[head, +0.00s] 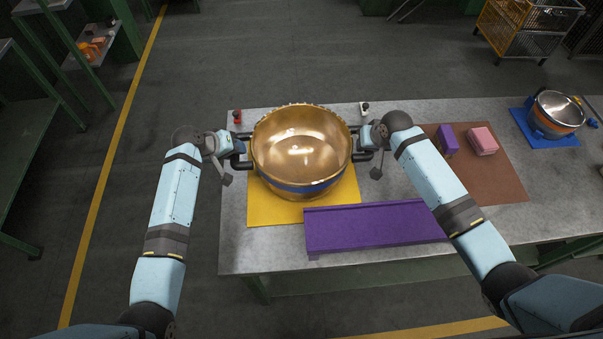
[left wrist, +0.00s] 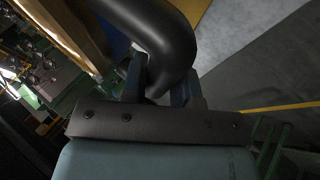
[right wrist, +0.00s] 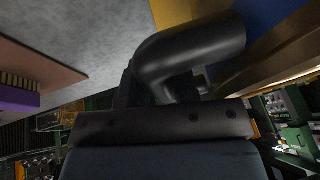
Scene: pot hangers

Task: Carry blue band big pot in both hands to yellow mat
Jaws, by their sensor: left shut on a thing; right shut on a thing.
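The big gold pot with a blue band (head: 300,150) is over the yellow mat (head: 335,203) in the head view. It looks upright. I cannot tell whether its base touches the mat. My left gripper (head: 238,146) is shut on the pot's left black handle, which also shows close up in the left wrist view (left wrist: 160,35). My right gripper (head: 368,140) is shut on the right black handle, which shows in the right wrist view (right wrist: 190,55). The pot hides the back middle of the mat.
A purple bench-like block (head: 375,228) lies at the table's front edge. A brown mat (head: 500,180) with a purple block (head: 448,140) and a pink block (head: 482,141) is at right. A smaller pot (head: 556,114) stands on a blue mat (head: 560,138). Small red (head: 237,117) and white (head: 364,108) items stand behind.

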